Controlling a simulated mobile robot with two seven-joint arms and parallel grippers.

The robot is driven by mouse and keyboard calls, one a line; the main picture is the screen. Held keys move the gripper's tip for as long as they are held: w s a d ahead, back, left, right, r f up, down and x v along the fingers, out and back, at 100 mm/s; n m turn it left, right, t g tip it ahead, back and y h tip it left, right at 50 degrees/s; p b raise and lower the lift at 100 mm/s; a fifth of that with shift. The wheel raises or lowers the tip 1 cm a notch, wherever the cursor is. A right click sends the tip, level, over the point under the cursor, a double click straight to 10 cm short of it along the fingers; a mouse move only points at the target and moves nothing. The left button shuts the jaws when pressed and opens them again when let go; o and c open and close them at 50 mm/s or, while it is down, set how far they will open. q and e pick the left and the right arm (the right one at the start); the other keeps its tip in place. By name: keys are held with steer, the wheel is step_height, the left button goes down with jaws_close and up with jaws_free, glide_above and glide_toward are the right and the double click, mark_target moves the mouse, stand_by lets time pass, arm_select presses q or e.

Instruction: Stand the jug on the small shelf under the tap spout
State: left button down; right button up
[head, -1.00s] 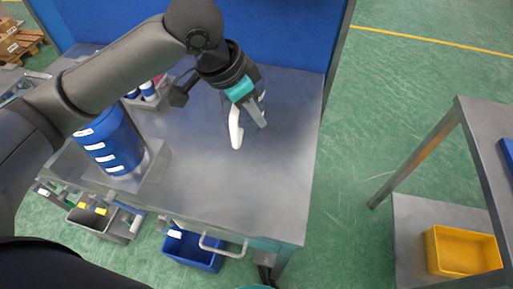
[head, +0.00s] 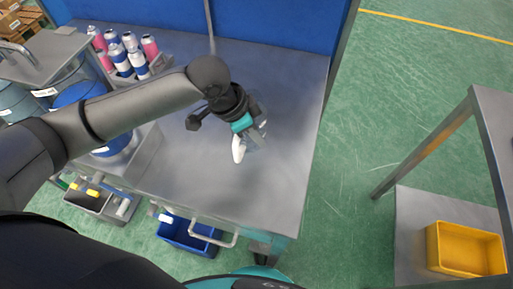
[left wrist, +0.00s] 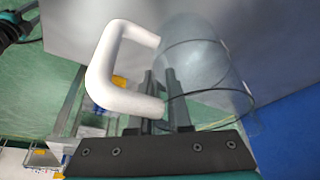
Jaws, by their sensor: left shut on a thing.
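The jug has a clear body and a white handle (head: 238,149). My left gripper (head: 250,133) is shut on the jug and holds it over the grey bench (head: 190,170). In the left wrist view, the white handle (left wrist: 103,68) is left of the fingers (left wrist: 163,98), and the clear body (left wrist: 200,65) is beyond and right of them. I cannot tell which part the fingers clasp. A curved metal pipe (head: 18,50) shows at the far left; I cannot tell if it is the tap spout. I cannot make out the small shelf. My right gripper is not in view.
Pink and blue-white cans (head: 128,55) stand at the back left of the bench. A blue drum (head: 80,94) is partly behind my arm. A blue bin (head: 190,236) sits below the bench. A yellow bin (head: 466,248) is at right. The bench's right side is clear.

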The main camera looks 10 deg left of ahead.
mark_target(258, 148)
arm_select(q)
step_height(258, 148, down, 5)
steer(key=shift+f+b, duration=0.1)
steer(key=shift+b, duration=0.55)
steer(key=c, duration=0.8)
jaws_free()
steer(key=shift+c, duration=0.2)
